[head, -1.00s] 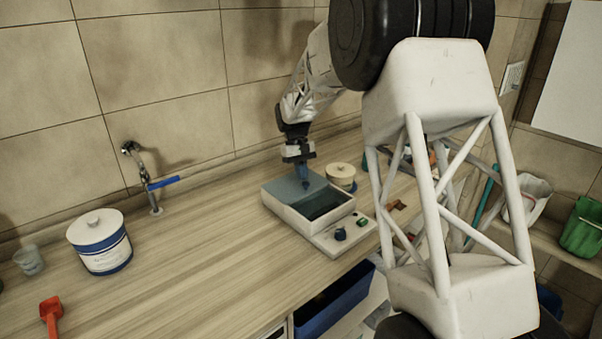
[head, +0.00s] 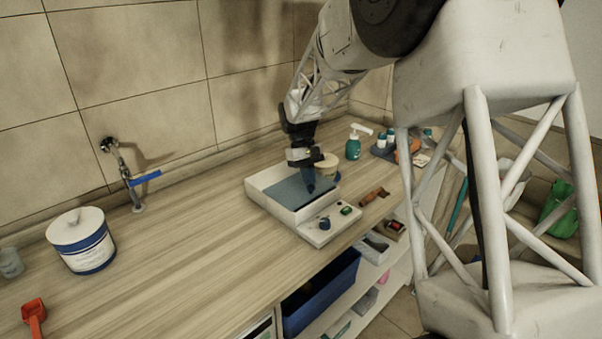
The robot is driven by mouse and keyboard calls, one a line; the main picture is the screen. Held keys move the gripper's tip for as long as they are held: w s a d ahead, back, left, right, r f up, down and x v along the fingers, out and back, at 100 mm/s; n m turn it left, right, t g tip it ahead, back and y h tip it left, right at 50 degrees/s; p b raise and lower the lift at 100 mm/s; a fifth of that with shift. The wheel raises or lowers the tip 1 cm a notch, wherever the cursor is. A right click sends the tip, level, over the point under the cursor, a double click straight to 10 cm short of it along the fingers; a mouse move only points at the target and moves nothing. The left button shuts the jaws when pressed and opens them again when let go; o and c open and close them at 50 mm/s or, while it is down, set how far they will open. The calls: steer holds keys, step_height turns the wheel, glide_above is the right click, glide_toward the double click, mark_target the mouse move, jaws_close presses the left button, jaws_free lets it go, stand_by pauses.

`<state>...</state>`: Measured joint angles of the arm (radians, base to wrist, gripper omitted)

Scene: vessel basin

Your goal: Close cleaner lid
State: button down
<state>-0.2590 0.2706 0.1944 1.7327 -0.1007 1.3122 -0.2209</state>
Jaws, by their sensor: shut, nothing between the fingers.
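The cleaner (head: 283,212) is a low white box on the wooden counter, with a control strip (head: 325,229) carrying a dark blue knob and a green button at its front right. A flat blue-grey lid panel (head: 291,191) lies across its top, within the white rim. No dark opening shows now, but my gripper hides part of the panel. My gripper (head: 310,190) points down with its dark blue fingers shut and empty. Its tips are at the panel's right part and seem to touch it, though the small view does not settle contact.
A cream lidded jar (head: 327,166) stands close behind the cleaner. A teal pump bottle (head: 354,145) and a brown object (head: 375,195) are to its right. A blue-white tub (head: 81,241) and a red scoop (head: 34,316) lie far left. The counter (head: 175,240) between is clear.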

steer(key=shift+s+d+f, duration=0.15)
steer(key=shift+s+d, duration=0.2)
steer(key=shift+s, duration=0.05)
steer(key=shift+w, duration=0.1)
steer(key=shift+w+a, duration=0.5)
steer(key=shift+w, duration=0.25)
steer(key=shift+w+a, duration=0.3)
steer(key=shift+w, duration=0.2)
steer(key=shift+w+a, duration=0.25)
steer(key=shift+w, duration=0.25)
steer(key=v, duration=1)
steer(key=w+a, duration=0.2)
steer(key=shift+w+a, duration=0.25)
steer(key=shift+w, duration=0.1)
